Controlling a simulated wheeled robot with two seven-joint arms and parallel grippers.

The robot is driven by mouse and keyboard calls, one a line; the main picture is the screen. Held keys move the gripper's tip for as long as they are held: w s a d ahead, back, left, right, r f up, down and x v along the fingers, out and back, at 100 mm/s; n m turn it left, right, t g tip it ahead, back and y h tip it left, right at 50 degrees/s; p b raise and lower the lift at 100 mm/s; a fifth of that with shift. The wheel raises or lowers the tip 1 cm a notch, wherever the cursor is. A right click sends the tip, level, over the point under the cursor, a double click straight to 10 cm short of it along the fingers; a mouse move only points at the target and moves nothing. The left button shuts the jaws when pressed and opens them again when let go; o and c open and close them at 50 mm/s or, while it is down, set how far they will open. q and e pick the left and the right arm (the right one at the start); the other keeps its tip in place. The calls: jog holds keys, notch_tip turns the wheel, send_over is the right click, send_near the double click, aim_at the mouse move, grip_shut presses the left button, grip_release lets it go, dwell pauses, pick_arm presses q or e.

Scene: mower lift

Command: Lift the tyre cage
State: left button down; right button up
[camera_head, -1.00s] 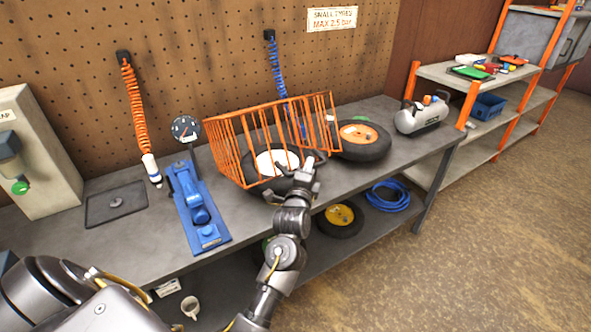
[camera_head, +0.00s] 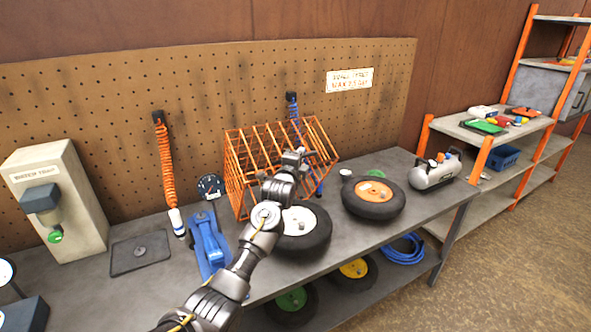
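The tyre cage (camera_head: 240,160) is an orange wire-bar frame at the back of the bench, tilted up against the pegboard side. A black tyre with a white hub (camera_head: 318,236) lies on the bench in front of and below it, uncovered at the front. My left gripper (camera_head: 297,160) is at the cage's front bars, its arm reaching up from the lower left. The fingers are small and dark against the bars, so their grip cannot be made out. The arm hides part of the cage and tyre. My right gripper is not in view.
A tyre with an orange hub (camera_head: 374,196) lies to the right, then a grey compressor (camera_head: 434,172). A blue tool (camera_head: 207,243), a gauge (camera_head: 210,186) and a dark plate (camera_head: 140,252) are left. Coiled hoses hang on the pegboard (camera_head: 100,110). Tyres lie on the lower shelf.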

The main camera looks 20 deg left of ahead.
pick_arm(q)
jog(key=shift+w+a+r, duration=0.2)
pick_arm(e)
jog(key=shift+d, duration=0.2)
